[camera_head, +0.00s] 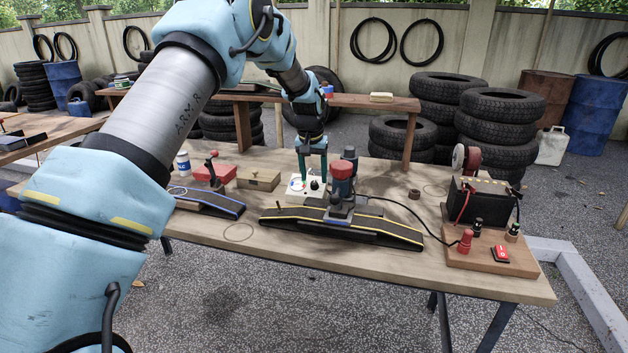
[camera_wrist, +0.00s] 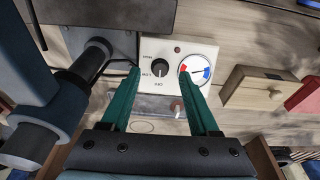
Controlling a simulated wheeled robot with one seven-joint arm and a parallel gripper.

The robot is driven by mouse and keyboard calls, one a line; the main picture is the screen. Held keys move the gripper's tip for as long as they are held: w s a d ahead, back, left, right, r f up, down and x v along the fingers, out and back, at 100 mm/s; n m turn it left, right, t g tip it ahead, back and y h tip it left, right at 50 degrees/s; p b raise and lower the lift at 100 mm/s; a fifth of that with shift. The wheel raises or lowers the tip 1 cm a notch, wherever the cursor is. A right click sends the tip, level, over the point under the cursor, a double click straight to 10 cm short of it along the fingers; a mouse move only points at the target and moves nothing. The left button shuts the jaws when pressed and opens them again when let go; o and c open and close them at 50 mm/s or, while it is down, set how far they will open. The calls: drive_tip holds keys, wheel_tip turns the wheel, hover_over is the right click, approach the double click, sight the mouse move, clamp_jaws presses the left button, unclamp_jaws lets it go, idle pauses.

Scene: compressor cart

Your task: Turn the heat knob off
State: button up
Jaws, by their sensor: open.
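The heat knob (camera_wrist: 160,69) is a round black dial on a white panel (camera_wrist: 205,52) with small lettering around it, in the wrist view. Its pointer direction is too small to tell. A round dial gauge (camera_wrist: 195,70) with red and blue arcs sits right of it. My gripper (camera_wrist: 159,74) is open, with its green fingers either side of the knob in the picture. I cannot tell whether they touch it. In the head view, my gripper (camera_head: 313,178) points down over the white panel (camera_head: 296,195) on the workbench, behind the black ramp.
A black ramp (camera_head: 390,232) with a red-topped machine (camera_head: 342,175) stands close to the panel. A wooden box (camera_head: 258,179) and a red box (camera_head: 210,174) are to the left. A battery board (camera_head: 455,258) with a cable is at the right. The bench's front strip is clear.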

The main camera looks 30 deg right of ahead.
drive_tip(key=b+v, duration=0.1)
drive_tip(key=v, duration=0.8)
